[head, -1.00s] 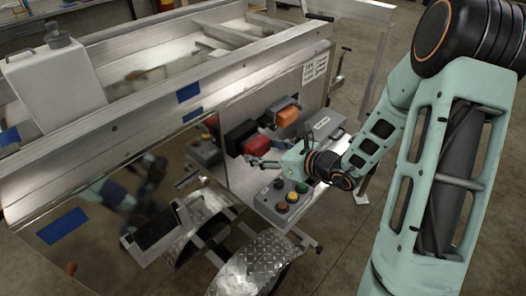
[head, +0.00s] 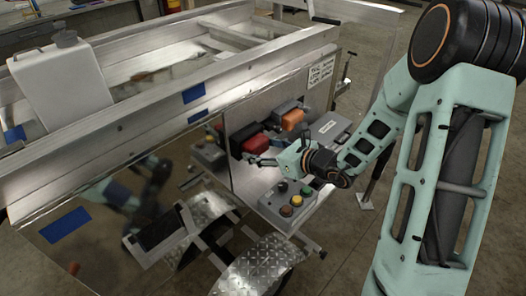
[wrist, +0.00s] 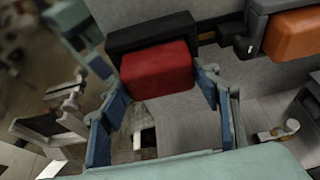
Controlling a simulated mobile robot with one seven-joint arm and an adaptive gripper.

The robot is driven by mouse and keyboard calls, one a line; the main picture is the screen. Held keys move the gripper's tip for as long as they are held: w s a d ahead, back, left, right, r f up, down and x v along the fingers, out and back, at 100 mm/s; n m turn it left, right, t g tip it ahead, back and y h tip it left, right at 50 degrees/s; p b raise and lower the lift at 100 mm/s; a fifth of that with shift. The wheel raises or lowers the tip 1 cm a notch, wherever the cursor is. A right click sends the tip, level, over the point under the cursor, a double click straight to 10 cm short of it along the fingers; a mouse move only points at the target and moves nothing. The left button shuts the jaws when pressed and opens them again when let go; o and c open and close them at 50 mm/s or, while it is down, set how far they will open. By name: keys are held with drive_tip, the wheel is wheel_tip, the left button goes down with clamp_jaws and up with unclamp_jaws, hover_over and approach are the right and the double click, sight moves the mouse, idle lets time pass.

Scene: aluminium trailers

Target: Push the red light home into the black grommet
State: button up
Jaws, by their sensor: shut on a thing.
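The red light (head: 255,144) is a block-shaped lamp on the trailer's end panel. The black grommet (head: 236,137) sits behind it against the panel. In the wrist view the red light (wrist: 158,70) covers the lower part of the black grommet (wrist: 122,40), whose dark rim shows above and to the left. The light still stands out in front of the grommet. How deep it sits is hidden. My gripper (head: 262,161) is in front of the panel. In the wrist view my gripper (wrist: 160,82) has one finger on each side of the red light and is shut on it.
An orange light (head: 292,120) in a dark mount is close to the right. A grey box with coloured buttons (head: 288,203) stands below my gripper. A metal fender (head: 258,268) is lower down. A white jug (head: 62,80) stands at the upper left.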

drive_tip(key=shift+w+a, duration=0.3)
drive_tip(key=shift+a, duration=0.05)
drive_tip(key=o, duration=1.3)
drive_tip(key=shift+o, duration=0.2)
drive_tip(key=shift+d, duration=0.1)
drive_tip(key=v, duration=1.2)
